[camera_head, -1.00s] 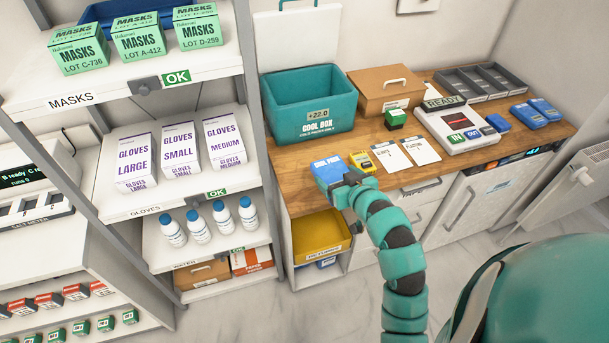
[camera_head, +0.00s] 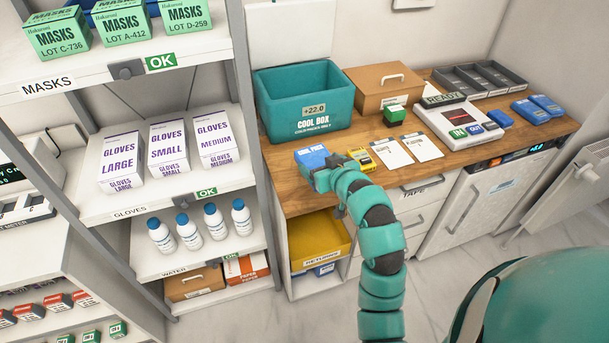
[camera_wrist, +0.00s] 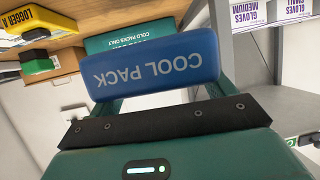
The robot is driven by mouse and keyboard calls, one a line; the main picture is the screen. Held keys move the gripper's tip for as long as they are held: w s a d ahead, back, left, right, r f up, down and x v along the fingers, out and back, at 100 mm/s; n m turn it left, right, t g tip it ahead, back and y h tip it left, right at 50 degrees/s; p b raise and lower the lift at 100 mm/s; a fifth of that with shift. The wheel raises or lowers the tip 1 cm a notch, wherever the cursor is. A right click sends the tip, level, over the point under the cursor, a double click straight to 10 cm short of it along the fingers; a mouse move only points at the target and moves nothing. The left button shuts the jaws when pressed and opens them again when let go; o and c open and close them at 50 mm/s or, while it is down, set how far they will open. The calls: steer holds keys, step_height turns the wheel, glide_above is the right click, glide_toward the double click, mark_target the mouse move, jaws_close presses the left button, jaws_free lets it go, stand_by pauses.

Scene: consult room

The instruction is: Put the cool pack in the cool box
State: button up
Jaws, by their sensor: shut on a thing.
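The blue cool pack (camera_head: 309,159) is held near the front edge of the counter, in front of the cool box and left of the yellow logger. My gripper (camera_head: 325,178) is shut on it. In the wrist view, the cool pack (camera_wrist: 155,65) spans my gripper's fingers (camera_wrist: 165,97), its label upside down. I cannot tell how high it is above the counter. The teal cool box (camera_head: 338,105) stands open-topped at the counter's back left, its display reading +22.0. Its inside shows little, and no pack is seen there. Its labelled front (camera_wrist: 130,37) is partly hidden in the wrist view.
The yellow logger (camera_head: 361,158) and two white cards (camera_head: 392,152) lie right of the pack. A cardboard box (camera_head: 382,90) and a green-topped block (camera_head: 395,114) stand beside the cool box. A shelf unit (camera_head: 250,120) borders the counter's left end.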

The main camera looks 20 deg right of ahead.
steer(key=p, duration=0.4)
glide_above(304, 181)
steer(key=f, duration=0.6)
steer(key=shift+s+d, duration=0.15)
steer(key=shift+s, duration=0.15)
steer(key=shift+w+f+p, duration=0.15)
steer(key=shift+f, duration=0.75)
steer(key=shift+w+f+p, duration=0.15)
steer(key=shift+f, duration=0.75)
steer(key=shift+f+b, duration=0.25)
steer(key=shift+b, duration=0.05)
steer(key=o, duration=1.2)
steer(key=shift+r+p, duration=0.2)
steer(key=shift+p, duration=0.65)
